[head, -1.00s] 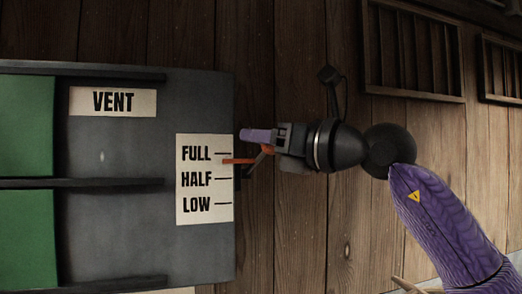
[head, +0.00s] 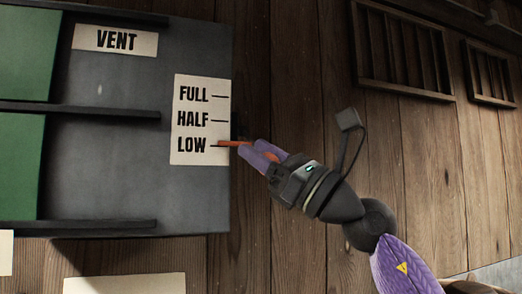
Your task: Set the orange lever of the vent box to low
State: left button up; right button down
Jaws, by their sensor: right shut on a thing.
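The grey vent box (head: 110,85) is at the left in the head view, with a VENT label. On its right edge is a white scale (head: 200,120) marked FULL, HALF and LOW. The orange lever (head: 233,143) sticks out at the box's right side, and its pointer tip lies at the LOW line. My right gripper (head: 255,154) has purple fingers shut on the lever's outer part, which they partly hide. My left gripper is not in view.
Slatted wall vents (head: 400,50) are at the upper right on the dark plank wall (head: 300,80). Pale panels (head: 125,284) show below the box. The wall right of the box is bare around my gripper.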

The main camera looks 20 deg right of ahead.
jog(key=shift+w+f, duration=0.3)
jog(key=shift+f, duration=0.3)
jog(key=shift+w+a+f+b, duration=0.15)
jog(key=shift+a+f+b, duration=0.05)
jog(key=shift+f+b, duration=0.1)
jog(key=shift+f, duration=0.1)
jog(key=c, duration=0.6)
grip_release()
jog(key=o, duration=0.3)
jog(key=shift+s, duration=0.4)
